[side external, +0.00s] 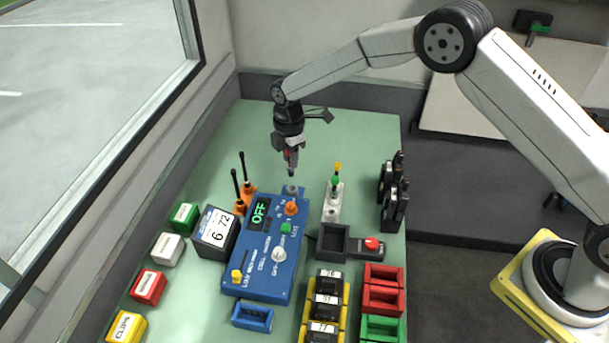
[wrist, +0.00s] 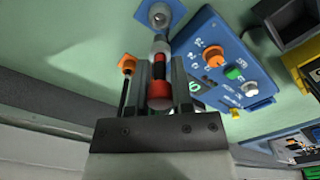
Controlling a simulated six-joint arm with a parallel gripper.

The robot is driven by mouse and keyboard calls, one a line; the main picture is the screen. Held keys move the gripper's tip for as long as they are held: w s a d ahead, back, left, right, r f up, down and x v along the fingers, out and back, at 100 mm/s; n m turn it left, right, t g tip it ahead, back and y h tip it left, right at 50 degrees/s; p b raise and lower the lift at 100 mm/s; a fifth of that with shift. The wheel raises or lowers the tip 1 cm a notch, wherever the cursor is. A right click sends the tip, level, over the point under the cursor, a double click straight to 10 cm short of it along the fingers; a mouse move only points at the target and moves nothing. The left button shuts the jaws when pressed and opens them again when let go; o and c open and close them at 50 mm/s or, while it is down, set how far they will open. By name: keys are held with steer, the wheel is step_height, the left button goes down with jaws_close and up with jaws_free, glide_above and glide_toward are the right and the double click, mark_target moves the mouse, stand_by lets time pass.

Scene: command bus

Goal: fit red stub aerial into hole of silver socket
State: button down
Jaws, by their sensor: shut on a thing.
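The red stub aerial (wrist: 159,90) has red bands, a black middle and a silver tip. My gripper (wrist: 160,68) is shut on it, one finger on each side, with the tip pointing away from the wrist. In the side view my gripper (side external: 291,157) holds the aerial, roughly upright, just above the silver socket (side external: 292,189). The socket sits on a small blue base behind the blue radio box.
The blue radio box (side external: 262,266) with knobs and an OFF display stands just in front of the socket. Orange stands with black aerials (side external: 240,190) are to the left. A white holder (side external: 333,203) with green and yellow pieces is to the right. Green table is bare behind.

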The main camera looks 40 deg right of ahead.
mark_target(291, 175)
steer(key=shift+f, duration=0.2)
steer(key=shift+f, duration=2)
steer(key=shift+f, duration=1.1)
stand_by(0.6)
steer(key=shift+c, duration=0.5)
jaws_free()
steer(key=shift+r, duration=0.15)
steer(key=shift+r, duration=3.4)
